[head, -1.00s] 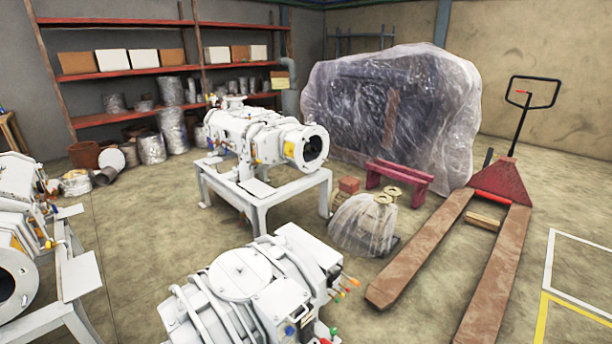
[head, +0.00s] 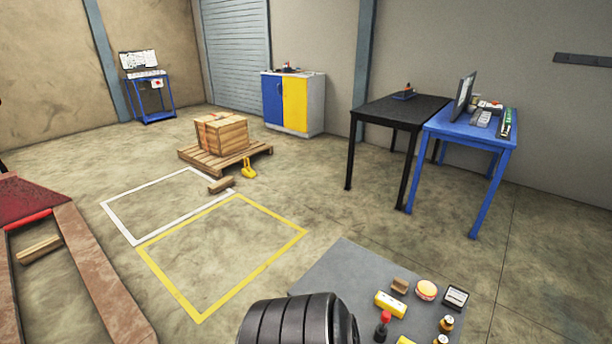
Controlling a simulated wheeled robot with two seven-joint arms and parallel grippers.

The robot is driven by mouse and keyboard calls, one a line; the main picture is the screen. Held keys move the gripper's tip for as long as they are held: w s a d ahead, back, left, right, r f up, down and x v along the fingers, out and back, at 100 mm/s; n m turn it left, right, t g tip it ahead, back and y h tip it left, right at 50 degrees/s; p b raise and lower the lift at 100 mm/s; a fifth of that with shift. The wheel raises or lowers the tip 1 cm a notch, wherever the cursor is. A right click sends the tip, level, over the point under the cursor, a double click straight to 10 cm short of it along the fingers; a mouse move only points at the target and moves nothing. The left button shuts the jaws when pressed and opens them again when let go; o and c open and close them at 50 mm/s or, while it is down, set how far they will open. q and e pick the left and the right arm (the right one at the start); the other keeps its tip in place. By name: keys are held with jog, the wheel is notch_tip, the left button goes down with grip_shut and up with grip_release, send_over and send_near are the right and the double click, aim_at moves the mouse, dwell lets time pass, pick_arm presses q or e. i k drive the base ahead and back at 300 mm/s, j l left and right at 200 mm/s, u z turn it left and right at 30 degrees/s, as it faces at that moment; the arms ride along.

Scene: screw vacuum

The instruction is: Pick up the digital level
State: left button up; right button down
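I cannot tell for sure which thing is the digital level. A yellow bar-shaped block (head: 390,304) with small dark marks lies on the grey surface (head: 345,265) at the bottom right of the head view. A long, narrow green and dark thing (head: 506,123) lies at the right end of the blue table (head: 465,129). Either might be it; both are too small to read. Neither of my grippers shows in this view.
Beside the yellow block are a red-topped tool (head: 383,325), a round pink-and-tan thing (head: 426,290) and a black-framed box (head: 455,298). A dark ribbed cylinder (head: 295,322) covers the near edge. A black table (head: 400,110) adjoins the blue one. The yellow-marked floor (head: 225,255) is clear.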

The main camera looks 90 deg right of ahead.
aim_at(384, 301)
jog(key=z, duration=3.4)
